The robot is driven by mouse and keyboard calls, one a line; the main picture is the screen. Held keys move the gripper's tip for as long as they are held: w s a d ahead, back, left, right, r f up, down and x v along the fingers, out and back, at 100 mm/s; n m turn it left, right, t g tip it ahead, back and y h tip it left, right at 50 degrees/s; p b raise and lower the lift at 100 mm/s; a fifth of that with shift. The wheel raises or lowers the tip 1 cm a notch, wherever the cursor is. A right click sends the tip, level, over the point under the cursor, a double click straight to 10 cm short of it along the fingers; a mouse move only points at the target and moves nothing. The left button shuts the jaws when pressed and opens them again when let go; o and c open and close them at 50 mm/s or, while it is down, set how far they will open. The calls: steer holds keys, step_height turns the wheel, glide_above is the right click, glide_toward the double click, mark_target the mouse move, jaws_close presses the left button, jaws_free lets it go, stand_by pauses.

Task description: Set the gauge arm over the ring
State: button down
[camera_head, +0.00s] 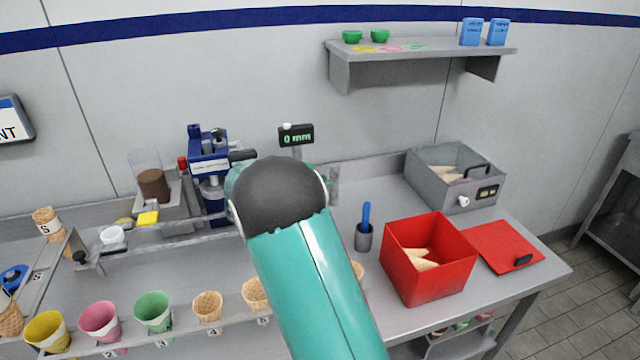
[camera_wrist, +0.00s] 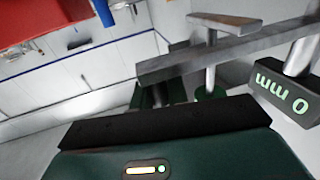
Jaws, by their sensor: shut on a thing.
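The gauge's dark display (camera_head: 296,134) reads 0 mm behind my arm in the head view. It also shows upside down in the wrist view (camera_wrist: 283,98). The gauge arm, a flat grey bar (camera_wrist: 255,46), crosses the right half of the wrist view. A grey stem with a flat foot and a green disc (camera_wrist: 210,93) stands by the bar. My gripper (camera_wrist: 165,90) is shut at the bar's left end; its fingertips are partly hidden by the dark gripper body. My arm hides the gripper in the head view. I cannot make out the ring.
A red box (camera_head: 430,262) with cones inside and a grey bin (camera_head: 456,178) stand on the right of the table. A rack with several cones (camera_head: 153,311) runs along the front left. A blue press (camera_head: 208,165) stands left of my arm. A shelf (camera_head: 420,52) hangs above.

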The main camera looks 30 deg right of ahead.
steer(key=shift+a+r, duration=0.1)
steer(key=shift+r, duration=0.05)
steer(key=c, duration=1.4)
jaws_free()
steer(key=shift+a, duration=0.1)
steer(key=shift+o, duration=0.2)
steer(key=a, duration=1.3)
steer(key=shift+w+a, duration=0.25)
steer(key=shift+a, duration=0.05)
